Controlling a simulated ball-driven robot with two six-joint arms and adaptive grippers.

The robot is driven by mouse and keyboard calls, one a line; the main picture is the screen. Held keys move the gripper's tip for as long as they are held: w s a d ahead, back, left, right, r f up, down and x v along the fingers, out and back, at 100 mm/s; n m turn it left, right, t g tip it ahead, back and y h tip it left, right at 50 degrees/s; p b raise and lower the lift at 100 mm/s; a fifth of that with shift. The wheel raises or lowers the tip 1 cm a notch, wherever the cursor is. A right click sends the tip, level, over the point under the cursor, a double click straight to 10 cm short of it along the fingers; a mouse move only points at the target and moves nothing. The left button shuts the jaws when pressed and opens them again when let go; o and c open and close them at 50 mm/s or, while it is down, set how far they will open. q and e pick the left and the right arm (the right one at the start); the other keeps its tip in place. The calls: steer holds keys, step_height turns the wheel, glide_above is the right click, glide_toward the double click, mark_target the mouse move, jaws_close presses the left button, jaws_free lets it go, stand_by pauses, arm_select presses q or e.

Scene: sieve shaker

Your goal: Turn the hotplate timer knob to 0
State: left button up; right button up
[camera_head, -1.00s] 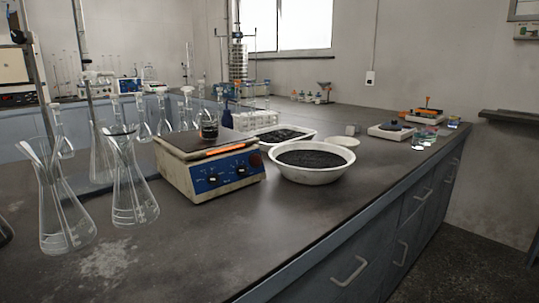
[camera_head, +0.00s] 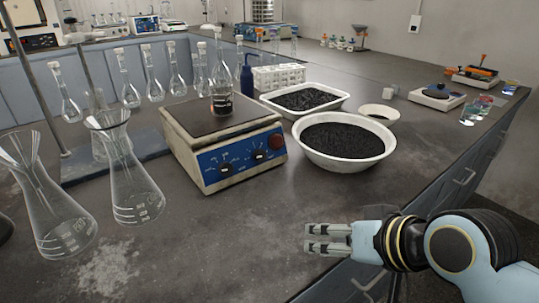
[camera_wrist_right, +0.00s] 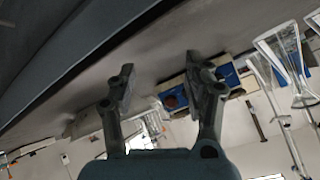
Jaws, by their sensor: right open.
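The hotplate (camera_head: 216,182) stands on the bench in the head view, with a flask of dark contents (camera_head: 222,102) on its dark top. Its blue front panel carries a left knob (camera_head: 224,169) and a right knob (camera_head: 258,157); labels are too small to read, so I cannot tell which is the timer. A dark red round part (camera_head: 276,141) sits at the panel's right end. My right gripper (camera_head: 312,238) is open and empty, in front and right of the hotplate, apart from it. In the wrist view its spread fingers (camera_wrist_right: 147,77) show before part of the hotplate (camera_wrist_right: 174,82). My left gripper is out of view.
A white basin of black grains (camera_head: 318,158) stands right of the hotplate, with a tray of black material (camera_head: 336,95) behind. Two conical flasks (camera_head: 133,195) stand at the left. Bench space before the hotplate is clear. A balance (camera_head: 437,96) stands far right.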

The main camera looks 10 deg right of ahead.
mark_target(262, 157)
steer(key=w+a+r+m+t, duration=0.1)
steer(key=w+t, duration=0.1)
steer(key=w, duration=0.2)
steer(key=w+a+r+m+t, duration=0.1)
steer(key=w+r+m, duration=0.1)
steer(key=w, duration=0.2)
steer(key=w+a+r+m+t, duration=0.1)
steer(key=w+m+t, duration=0.1)
steer(key=w, duration=0.2)
steer(key=shift+w+a+r+t+y, duration=0.15)
steer(key=shift+w+r+t+y, duration=0.15)
steer(key=shift+w+r+y, duration=0.1)
steer(key=shift+w+a, duration=0.1)
steer(key=shift+w, duration=0.25)
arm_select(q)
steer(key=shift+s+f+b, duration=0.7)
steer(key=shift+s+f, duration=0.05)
arm_select(e)
steer(key=x, duration=1)
